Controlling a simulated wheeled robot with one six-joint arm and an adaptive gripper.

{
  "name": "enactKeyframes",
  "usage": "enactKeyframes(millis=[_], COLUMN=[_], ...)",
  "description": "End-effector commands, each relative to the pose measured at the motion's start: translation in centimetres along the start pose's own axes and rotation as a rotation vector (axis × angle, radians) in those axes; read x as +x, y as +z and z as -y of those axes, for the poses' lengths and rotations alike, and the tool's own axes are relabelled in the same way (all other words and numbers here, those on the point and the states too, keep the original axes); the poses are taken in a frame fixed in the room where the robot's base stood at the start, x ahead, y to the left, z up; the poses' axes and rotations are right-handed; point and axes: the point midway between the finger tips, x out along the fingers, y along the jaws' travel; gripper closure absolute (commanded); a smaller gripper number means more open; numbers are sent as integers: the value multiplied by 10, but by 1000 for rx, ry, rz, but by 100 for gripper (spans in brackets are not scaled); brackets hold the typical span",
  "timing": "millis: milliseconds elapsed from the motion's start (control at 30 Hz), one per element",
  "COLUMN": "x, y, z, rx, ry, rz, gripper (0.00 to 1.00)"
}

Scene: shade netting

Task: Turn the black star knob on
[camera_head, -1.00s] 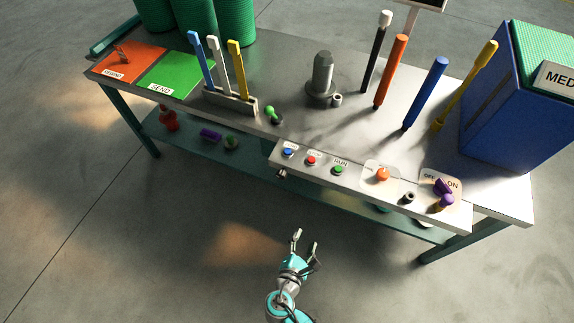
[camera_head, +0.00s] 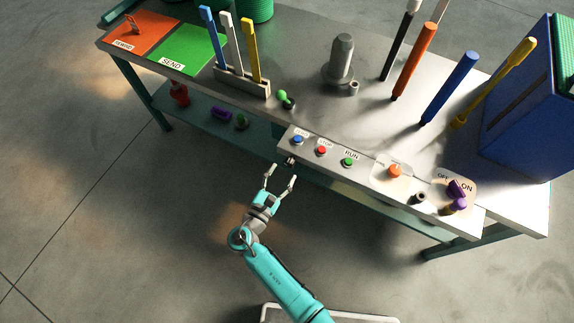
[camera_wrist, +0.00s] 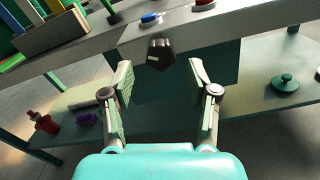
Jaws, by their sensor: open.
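The black star knob (camera_wrist: 160,54) sits on the front face of the control box at the table's front edge. In the wrist view it is dark and many-sided, just beyond and between my fingertips. In the head view the knob (camera_head: 290,160) is small, below the blue button. My gripper (camera_head: 280,174) is open in front of the table edge, close to the knob. In the wrist view both fingers of my gripper (camera_wrist: 158,66) stand apart with nothing between them. No contact with the knob shows. The knob's turned position cannot be told.
The control box carries a blue button (camera_head: 298,139), a red button (camera_head: 321,150), a green button (camera_head: 348,161), an orange knob (camera_head: 394,171) and a purple switch (camera_head: 457,188). A lower shelf (camera_wrist: 245,117) runs under the tabletop. The floor before the table is clear.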

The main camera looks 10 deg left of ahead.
Motion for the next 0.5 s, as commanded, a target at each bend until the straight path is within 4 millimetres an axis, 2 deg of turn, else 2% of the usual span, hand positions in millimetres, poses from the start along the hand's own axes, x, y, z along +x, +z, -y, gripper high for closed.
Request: enactKeyframes(millis=[33,200,500], x=[9,29,38], y=[0,0,0], z=[1,0,1], rx=[0,1,1], ry=[-5,-2,0], rz=[1,0,-1], gripper=[41,41,41])
